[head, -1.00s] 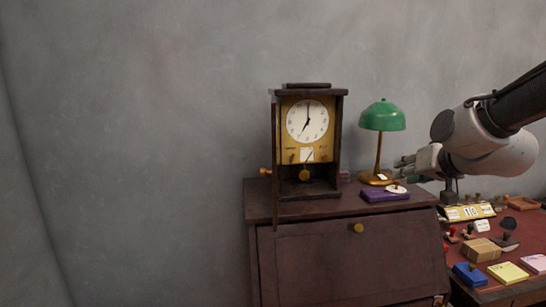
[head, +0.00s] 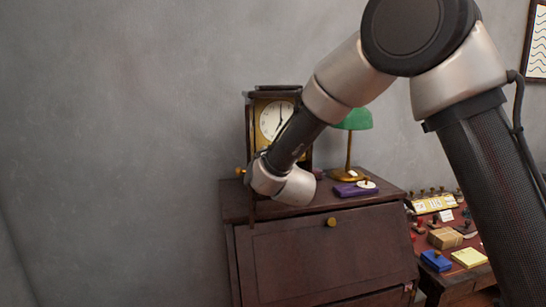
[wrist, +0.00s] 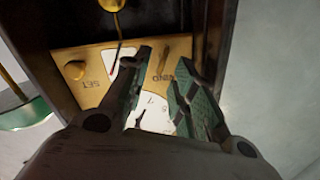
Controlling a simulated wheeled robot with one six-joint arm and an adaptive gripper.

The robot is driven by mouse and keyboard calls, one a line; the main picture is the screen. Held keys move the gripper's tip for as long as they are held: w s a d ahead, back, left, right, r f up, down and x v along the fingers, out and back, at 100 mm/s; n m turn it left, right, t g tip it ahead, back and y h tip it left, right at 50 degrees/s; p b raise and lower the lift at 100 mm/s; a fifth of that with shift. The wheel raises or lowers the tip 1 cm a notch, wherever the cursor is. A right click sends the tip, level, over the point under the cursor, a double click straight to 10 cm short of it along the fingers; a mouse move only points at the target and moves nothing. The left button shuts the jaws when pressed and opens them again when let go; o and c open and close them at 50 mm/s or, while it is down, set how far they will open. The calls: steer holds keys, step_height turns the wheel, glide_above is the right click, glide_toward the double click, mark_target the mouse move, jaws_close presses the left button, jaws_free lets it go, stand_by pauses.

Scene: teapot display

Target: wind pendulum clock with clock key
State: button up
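The pendulum clock (head: 256,110) stands upright on a dark wooden cabinet, its white dial partly covered by my arm. In the wrist view, the clock's brass plate (wrist: 103,62) appears upside down, with a brass knob (wrist: 75,70) beside the "SET" label and a "WIND" label near my fingertips. My gripper (wrist: 165,68) is in front of this plate, its two green-padded fingers apart. I see nothing held between them. The pendulum bob (wrist: 112,4) shows at the top edge. I cannot make out a clock key; my fingers hide part of the plate and dial.
A green lamp (head: 352,120) stands right of the clock, behind a purple box (head: 350,190) with a white round item. A brass knob (head: 240,171) shows at the clock's left. The clock's dark side walls (wrist: 232,35) flank my gripper. A red-topped desk (head: 462,278) holds several small items.

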steer(key=shift+w, duration=0.4)
jaws_close()
steer(key=shift+d+f+m, duration=0.15)
steer(key=shift+m, duration=1.7)
steer(key=shift+d+f+m, duration=0.15)
steer(key=shift+m, duration=1.7)
